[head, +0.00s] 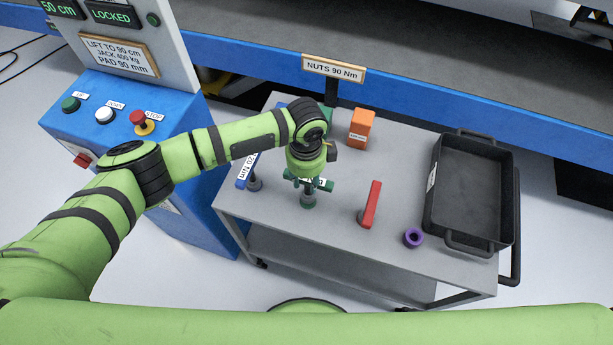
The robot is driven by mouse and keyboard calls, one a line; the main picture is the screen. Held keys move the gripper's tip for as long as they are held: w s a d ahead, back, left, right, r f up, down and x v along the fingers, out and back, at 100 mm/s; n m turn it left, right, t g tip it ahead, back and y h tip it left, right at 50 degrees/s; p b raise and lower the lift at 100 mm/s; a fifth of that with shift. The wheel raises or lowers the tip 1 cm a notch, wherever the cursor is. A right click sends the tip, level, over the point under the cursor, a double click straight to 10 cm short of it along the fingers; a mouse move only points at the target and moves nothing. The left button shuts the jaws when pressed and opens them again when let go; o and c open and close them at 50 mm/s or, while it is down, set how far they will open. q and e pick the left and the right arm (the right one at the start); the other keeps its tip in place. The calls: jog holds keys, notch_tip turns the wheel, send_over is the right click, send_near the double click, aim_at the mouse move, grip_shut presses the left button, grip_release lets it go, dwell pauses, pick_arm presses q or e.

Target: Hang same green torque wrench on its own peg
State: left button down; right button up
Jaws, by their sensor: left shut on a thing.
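My left gripper (308,178) is over the left half of the grey trolley top, seen from above and mostly hidden by its own wrist. It is shut on the green torque wrench (322,185), whose handle shows on both sides of the fingers. A dark green round part (308,201) shows just below the handle; I cannot tell whether it touches the trolley. A green upright piece (329,115) shows partly behind the wrist; I cannot tell whether it is a peg. No peg is clearly visible. My right gripper is not in view.
On the trolley (335,232) are a blue wrench (243,180), a red wrench (371,204), an orange block (361,128), a purple socket (413,238) and a black tray (466,187). A "NUTS 90 Nm" sign (333,68) stands behind. A blue control cabinet (120,130) is left.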

pick_arm(q)
jog(key=shift+f, duration=0.15)
jog(key=shift+f+b, duration=0.8)
jog(key=shift+f, duration=0.3)
jog(key=c, duration=0.8)
grip_release()
notch_tip(320, 180, up, 12)
jog(key=shift+r, duration=0.1)
